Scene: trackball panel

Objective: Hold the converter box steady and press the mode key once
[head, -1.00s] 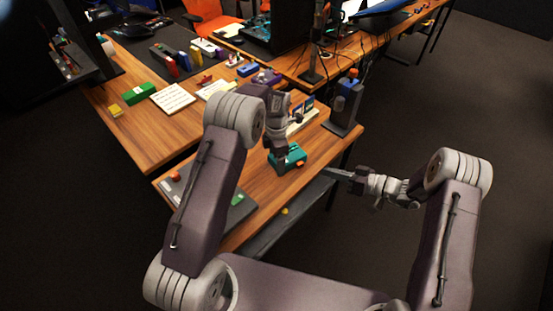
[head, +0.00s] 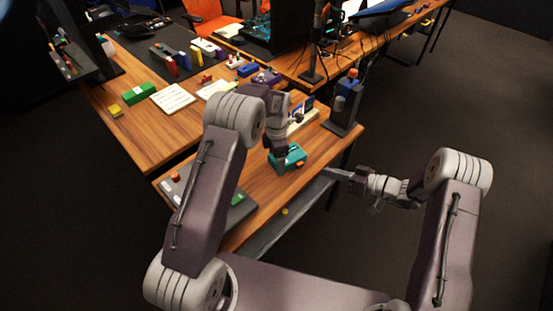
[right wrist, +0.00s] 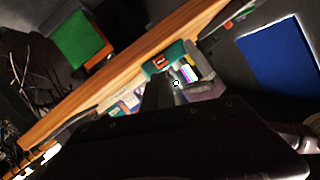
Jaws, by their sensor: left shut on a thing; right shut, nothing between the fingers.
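The teal converter box (head: 294,154) sits near the front right edge of the near wooden table. It also shows in the right wrist view (right wrist: 152,68). An orange-red patch (head: 300,164), which may be the mode key, is on its side facing my right arm; it also appears in the right wrist view (right wrist: 160,60). My left gripper (head: 281,162) comes down from above and is shut on the converter box; its fingertips are partly hidden. My right gripper (head: 328,172) is shut and empty, just off the table edge, pointing at the box with a gap between.
A dark stand with a blue and red top (head: 346,112) stands behind the box at the table corner. A grey panel with a red knob (head: 175,177) lies at the left, partly behind my left arm. Bare wood (head: 262,188) lies in front of the box.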

